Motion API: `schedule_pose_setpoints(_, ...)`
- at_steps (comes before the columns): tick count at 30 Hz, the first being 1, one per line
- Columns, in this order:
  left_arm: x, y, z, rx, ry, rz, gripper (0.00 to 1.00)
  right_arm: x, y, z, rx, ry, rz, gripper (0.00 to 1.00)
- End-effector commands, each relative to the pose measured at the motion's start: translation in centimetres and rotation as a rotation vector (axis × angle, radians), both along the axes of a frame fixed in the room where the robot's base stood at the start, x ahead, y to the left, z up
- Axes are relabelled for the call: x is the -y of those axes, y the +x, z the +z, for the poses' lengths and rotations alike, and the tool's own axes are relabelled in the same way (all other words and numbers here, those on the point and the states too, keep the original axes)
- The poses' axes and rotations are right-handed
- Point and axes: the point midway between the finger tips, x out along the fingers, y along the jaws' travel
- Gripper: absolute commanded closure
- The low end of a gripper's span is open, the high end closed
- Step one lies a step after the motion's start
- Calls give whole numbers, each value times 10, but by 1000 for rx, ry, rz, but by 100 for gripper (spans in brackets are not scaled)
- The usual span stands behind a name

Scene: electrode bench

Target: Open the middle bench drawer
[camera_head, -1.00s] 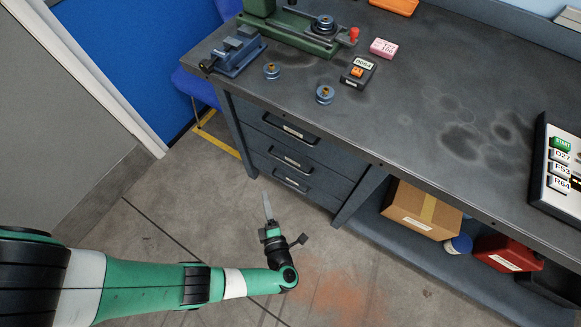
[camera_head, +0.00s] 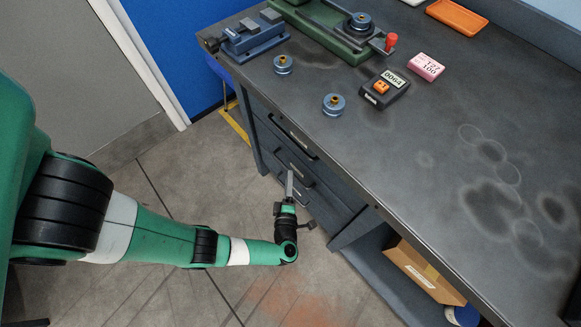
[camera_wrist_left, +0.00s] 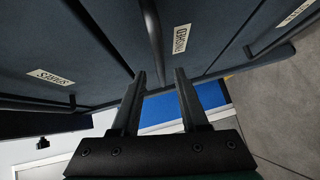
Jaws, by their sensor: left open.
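The middle bench drawer (camera_head: 316,190) is shut, in a stack of three dark blue-grey drawers under the bench. In the left wrist view its dark bar handle (camera_wrist_left: 153,40) runs toward the space between my fingertips, beside a pale label (camera_wrist_left: 181,38). My left gripper (camera_head: 289,178) is in front of the drawer fronts at the middle handle's height. Its two fingers (camera_wrist_left: 160,74) are apart, and the handle appears between them in the picture. I cannot tell whether they touch it. My right gripper is in neither view.
The top drawer's handle (camera_head: 294,136) is just above my gripper. The bench top (camera_head: 420,160) overhangs the drawers and carries a green machine (camera_head: 335,38) and a black meter (camera_head: 385,88). A cardboard box (camera_head: 420,272) sits on the lower shelf. Floor before the drawers is clear.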

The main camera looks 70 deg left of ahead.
Motion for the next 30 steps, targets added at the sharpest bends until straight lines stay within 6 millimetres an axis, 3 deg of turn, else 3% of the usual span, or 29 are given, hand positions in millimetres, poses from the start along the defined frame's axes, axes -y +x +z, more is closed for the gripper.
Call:
schedule_pose_setpoints(3,-23,8,-7,0,0,6,56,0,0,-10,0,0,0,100)
schedule_pose_setpoints(7,-37,15,-8,2,0,3,56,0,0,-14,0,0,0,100)
schedule_pose_setpoints(17,-42,18,-6,0,1,-1,56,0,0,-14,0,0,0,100)
schedule_pose_setpoints(24,-42,18,-7,0,1,-1,97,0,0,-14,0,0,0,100)
schedule_pose_setpoints(30,-42,18,-7,0,1,-1,100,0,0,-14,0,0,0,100)
